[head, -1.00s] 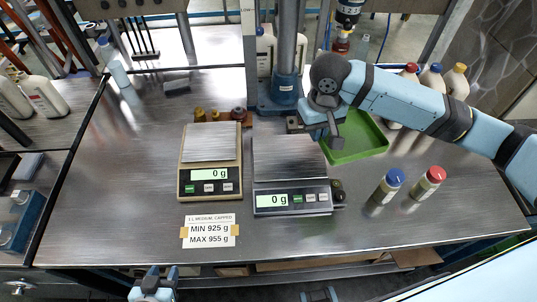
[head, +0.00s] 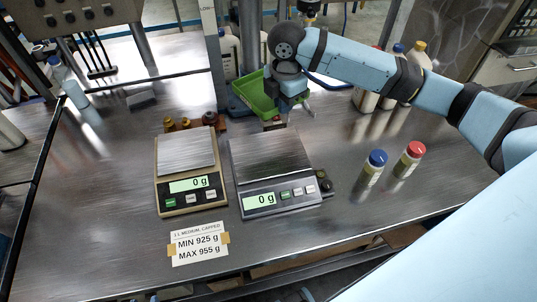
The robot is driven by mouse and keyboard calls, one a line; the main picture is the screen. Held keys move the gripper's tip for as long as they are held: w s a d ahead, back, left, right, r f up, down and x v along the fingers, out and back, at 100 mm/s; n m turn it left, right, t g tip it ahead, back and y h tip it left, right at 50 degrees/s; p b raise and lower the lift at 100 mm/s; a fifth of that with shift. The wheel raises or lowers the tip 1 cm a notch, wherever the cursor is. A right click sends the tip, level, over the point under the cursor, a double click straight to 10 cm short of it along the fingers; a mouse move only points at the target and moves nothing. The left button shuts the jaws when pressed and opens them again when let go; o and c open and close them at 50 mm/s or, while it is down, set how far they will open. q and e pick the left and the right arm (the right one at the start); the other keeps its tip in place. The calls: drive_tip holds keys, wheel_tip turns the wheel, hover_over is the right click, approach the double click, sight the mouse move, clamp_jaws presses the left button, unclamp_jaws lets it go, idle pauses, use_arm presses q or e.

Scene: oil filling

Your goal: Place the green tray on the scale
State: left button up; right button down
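The green tray (head: 255,94) is in the head view, tilted, behind the grey scale and in front of the metal post. My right gripper (head: 286,112) is at the tray's right side and appears shut on its edge; the fingertips are partly hidden. The grey scale (head: 270,159) stands in the middle of the bench with an empty plate and reads 0 g. A tan scale (head: 187,154) stands to its left, also empty at 0 g. My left gripper is not in view.
A blue-capped bottle (head: 371,170) and a red-capped bottle (head: 409,160) stand right of the scales. Small brown caps (head: 208,119) lie behind the tan scale. A weight-limit card (head: 199,243) lies in front. Larger bottles (head: 415,60) stand at the back right.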

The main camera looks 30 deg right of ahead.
sight(290, 145)
drive_tip(key=n, duration=0.2)
drive_tip(key=d+n, duration=0.1)
drive_tip(key=shift+w+d+n+b, duration=0.1)
drive_tip(key=shift+w+n+b, duration=0.25)
drive_tip(key=shift+w+n, duration=0.05)
drive_tip(key=n, duration=0.2)
drive_tip(key=d+n, duration=0.1)
drive_tip(key=w+n+b, duration=0.1)
drive_tip(key=n, duration=0.1)
drive_tip(key=shift+d+n, duration=0.3)
drive_tip(key=n, duration=0.1)
drive_tip(key=d+n, duration=0.1)
drive_tip(key=n, duration=0.1)
drive_tip(key=w+n+b, duration=0.1)
drive_tip(key=n, duration=0.1)
drive_tip(key=shift+d+r, duration=0.2)
drive_tip(key=shift+r, duration=0.05)
drive_tip(key=n, duration=0.1)
drive_tip(key=d+n, duration=0.1)
drive_tip(key=n, duration=0.1)
drive_tip(key=shift+w+r, duration=0.1)
drive_tip(key=shift+w, duration=0.1)
drive_tip(key=shift+n, duration=0.3)
wheel_tip(290, 145, down, 20)
drive_tip(key=shift+r, duration=0.1)
drive_tip(key=shift+f, duration=0.2)
drive_tip(key=c, duration=1.3)
unclamp_jaws()
